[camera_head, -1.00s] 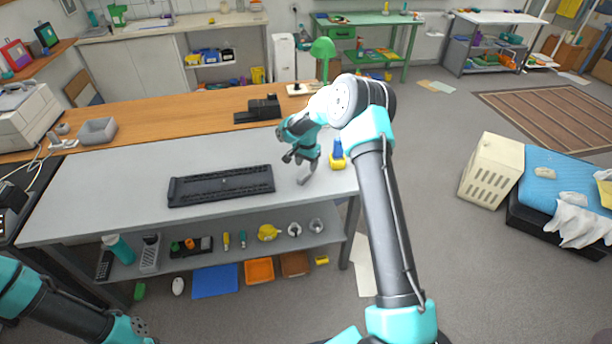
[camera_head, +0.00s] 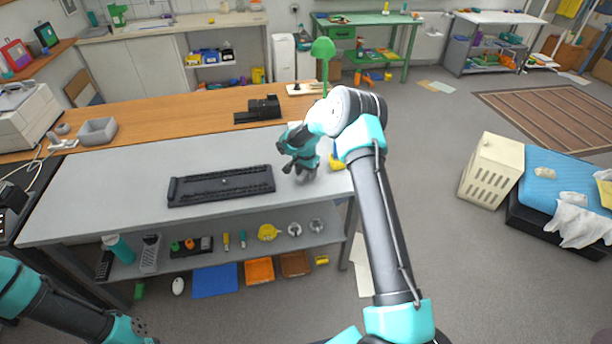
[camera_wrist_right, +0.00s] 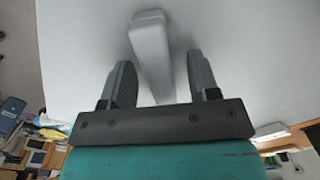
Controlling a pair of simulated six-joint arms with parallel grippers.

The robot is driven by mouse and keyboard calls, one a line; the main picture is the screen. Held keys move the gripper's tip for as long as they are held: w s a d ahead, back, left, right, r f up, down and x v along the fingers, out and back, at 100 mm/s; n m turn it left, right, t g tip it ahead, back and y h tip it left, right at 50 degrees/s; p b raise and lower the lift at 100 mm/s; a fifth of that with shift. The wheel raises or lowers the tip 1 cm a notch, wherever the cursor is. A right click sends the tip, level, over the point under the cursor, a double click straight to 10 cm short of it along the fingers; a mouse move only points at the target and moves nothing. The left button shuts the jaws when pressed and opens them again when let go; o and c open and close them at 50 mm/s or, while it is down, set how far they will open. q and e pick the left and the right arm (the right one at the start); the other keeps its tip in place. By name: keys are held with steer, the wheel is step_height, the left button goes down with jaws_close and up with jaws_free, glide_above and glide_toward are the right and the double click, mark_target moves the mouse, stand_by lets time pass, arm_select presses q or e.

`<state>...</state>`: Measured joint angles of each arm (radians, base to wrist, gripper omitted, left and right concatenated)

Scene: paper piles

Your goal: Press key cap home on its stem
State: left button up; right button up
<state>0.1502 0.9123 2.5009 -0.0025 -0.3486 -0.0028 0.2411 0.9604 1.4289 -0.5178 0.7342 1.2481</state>
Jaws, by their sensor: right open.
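A black keyboard (camera_head: 221,185) lies flat on the grey workbench (camera_head: 100,185). Single keys are too small to tell apart, so I cannot make out the key cap or its stem. My right gripper (camera_head: 303,172) is low over the bench, to the right of the keyboard and apart from it. In the right wrist view my right gripper (camera_wrist_right: 160,66) is open. A pale grey, long object (camera_wrist_right: 150,50) lies between and beyond its fingers; I cannot tell whether they touch it. The left gripper is out of view; only part of my left arm shows at the lower left.
A yellow and blue item (camera_head: 337,160) stands by the bench's right end, partly behind my right arm. A black device (camera_head: 258,109) and a grey tray (camera_head: 97,131) sit on the wooden counter behind. The bench left of the keyboard is clear.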

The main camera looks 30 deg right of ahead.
mark_target(306, 173)
steer(key=shift+c, duration=0.2)
steer(key=c, duration=0.9)
steer(key=shift+r, duration=0.1)
steer(key=shift+c, duration=0.2)
steer(key=shift+r, duration=0.55)
steer(key=shift+s+a+r, duration=0.1)
steer(key=shift+s+r, duration=0.05)
steer(key=shift+r, duration=0.45)
steer(key=shift+s+a+r, duration=0.1)
steer(key=shift+s+r, duration=0.05)
steer(key=shift+r, duration=0.4)
steer(key=s+a+r, duration=0.1)
steer(key=s+a, duration=0.7)
steer(key=s, duration=0.5)
steer(key=shift+r, duration=0.2)
steer(key=shift+w, duration=0.1)
